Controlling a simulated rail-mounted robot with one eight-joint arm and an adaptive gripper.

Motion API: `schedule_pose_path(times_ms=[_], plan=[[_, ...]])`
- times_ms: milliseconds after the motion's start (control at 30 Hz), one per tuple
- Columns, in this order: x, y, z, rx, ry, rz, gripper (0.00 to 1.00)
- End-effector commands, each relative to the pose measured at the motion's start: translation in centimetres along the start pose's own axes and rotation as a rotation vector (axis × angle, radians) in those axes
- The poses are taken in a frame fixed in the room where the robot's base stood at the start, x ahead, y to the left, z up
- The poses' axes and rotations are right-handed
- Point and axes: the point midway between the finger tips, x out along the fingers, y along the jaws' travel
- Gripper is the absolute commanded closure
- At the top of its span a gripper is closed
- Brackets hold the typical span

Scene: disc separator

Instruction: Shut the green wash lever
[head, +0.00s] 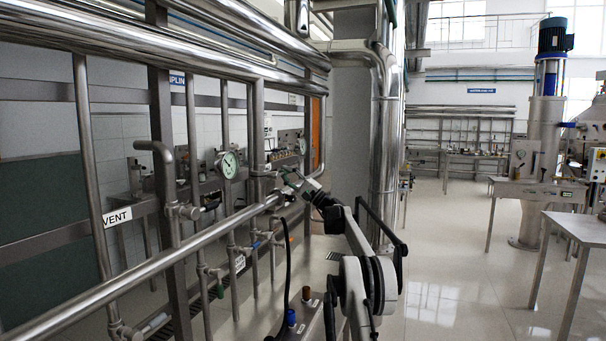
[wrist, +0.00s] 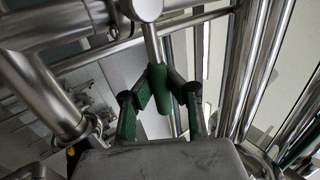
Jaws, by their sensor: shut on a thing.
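The green wash lever (wrist: 158,90) shows in the wrist view as a tapered green grip on a bare metal rod, hanging from a rounded metal hub (wrist: 148,9). My gripper (wrist: 163,86) has its green and black fingers closed on this grip from both sides, just below the rod. The lower end of the grip shows between the fingers. In the head view my gripper (head: 309,187) is at the end of a horizontal steel pipe, right of the pressure gauge. The lever is too small there to tell apart from my green fingers.
Steel pipes run beside the lever in the wrist view. In the head view a thick horizontal pipe (head: 160,262) runs left of my arm, with a round gauge (head: 228,164) and upright pipes behind. Open floor (head: 450,270) lies to the right, with a metal table (head: 580,228).

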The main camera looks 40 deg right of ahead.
Motion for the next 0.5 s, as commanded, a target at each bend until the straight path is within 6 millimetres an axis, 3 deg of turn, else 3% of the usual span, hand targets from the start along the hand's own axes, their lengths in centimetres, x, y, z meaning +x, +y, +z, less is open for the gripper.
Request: schedule_pose_path(times_ms=[500], plan=[[0.83, 0.43, 0.66, -0.011, -0.023, -0.001, 1.00]])
